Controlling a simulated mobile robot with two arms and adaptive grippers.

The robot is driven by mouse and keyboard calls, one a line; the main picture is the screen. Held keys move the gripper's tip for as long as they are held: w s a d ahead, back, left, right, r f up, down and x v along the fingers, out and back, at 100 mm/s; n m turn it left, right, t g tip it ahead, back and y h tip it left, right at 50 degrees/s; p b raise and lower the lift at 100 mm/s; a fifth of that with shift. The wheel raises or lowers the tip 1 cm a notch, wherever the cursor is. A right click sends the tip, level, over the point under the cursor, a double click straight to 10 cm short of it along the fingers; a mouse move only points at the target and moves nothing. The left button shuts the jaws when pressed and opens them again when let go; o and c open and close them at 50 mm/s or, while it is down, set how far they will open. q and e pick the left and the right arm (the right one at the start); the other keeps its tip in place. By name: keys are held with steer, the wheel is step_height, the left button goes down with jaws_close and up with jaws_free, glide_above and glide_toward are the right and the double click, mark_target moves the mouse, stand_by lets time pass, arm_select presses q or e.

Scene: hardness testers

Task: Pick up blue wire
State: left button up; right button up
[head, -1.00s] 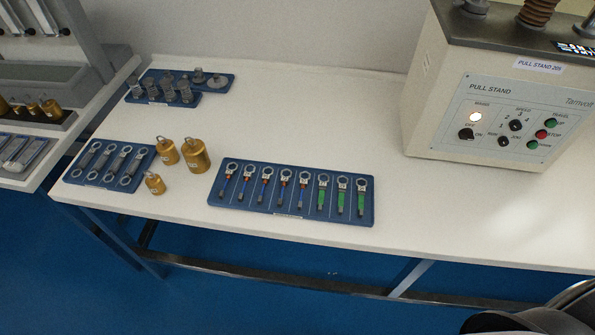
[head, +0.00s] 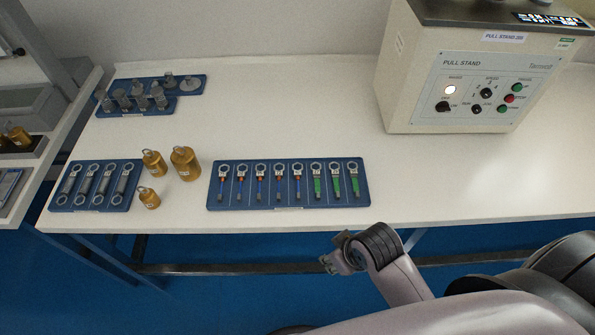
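Several blue wires with ring terminals, one of them here (head: 260,186), lie side by side in the left and middle slots of a blue tray (head: 330,203) near the table's front edge. Each has a ring at the top and a red band below it. Several green-sleeved pieces (head: 335,186) fill the right slots. My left gripper is not in view.
Brass weights (head: 185,163) stand left of the tray, beside a blue tray of grey ringed pieces (head: 97,186). A tray of metal grips (head: 150,95) is further back. The pull stand (head: 455,75) stands back right. The white table (head: 300,110) is clear in the middle.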

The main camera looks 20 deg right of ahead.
steer(key=w+a+r+n, duration=0.3)
steer(key=w+n, duration=0.1)
steer(key=n, duration=0.1)
steer(key=w+a+r+n+y, duration=0.1)
steer(key=w+a+r+n, duration=0.2)
steer(key=n, duration=0.2)
steer(key=w+a+r+n+g+y, duration=0.1)
steer(key=w+a+r+n, duration=0.2)
steer(key=w+a+n, duration=0.1)
steer(key=shift+w+r+n, duration=0.15)
steer(key=shift+w+n, duration=0.15)
steer(key=shift+n, duration=0.2)
steer(key=w+d+r+n+g+h, duration=0.1)
steer(key=w+d+r+n+h, duration=0.1)
steer(key=w+d+r+n, duration=0.4)
steer(key=w+d+r+n+g+h, duration=0.1)
steer(key=w+d+r+n, duration=0.1)
steer(key=w+r+n, duration=0.4)
steer(key=n+p, duration=0.2)
glide_above(298, 175)
step_height(298, 175, down, 10)
steer(key=shift+s+d+f, duration=0.1)
steer(key=shift+f, duration=0.05)
steer(key=shift+f+p, duration=0.35)
steer(key=shift+f, duration=2.35)
steer(key=shift+c, duration=0.2)
jaws_close()
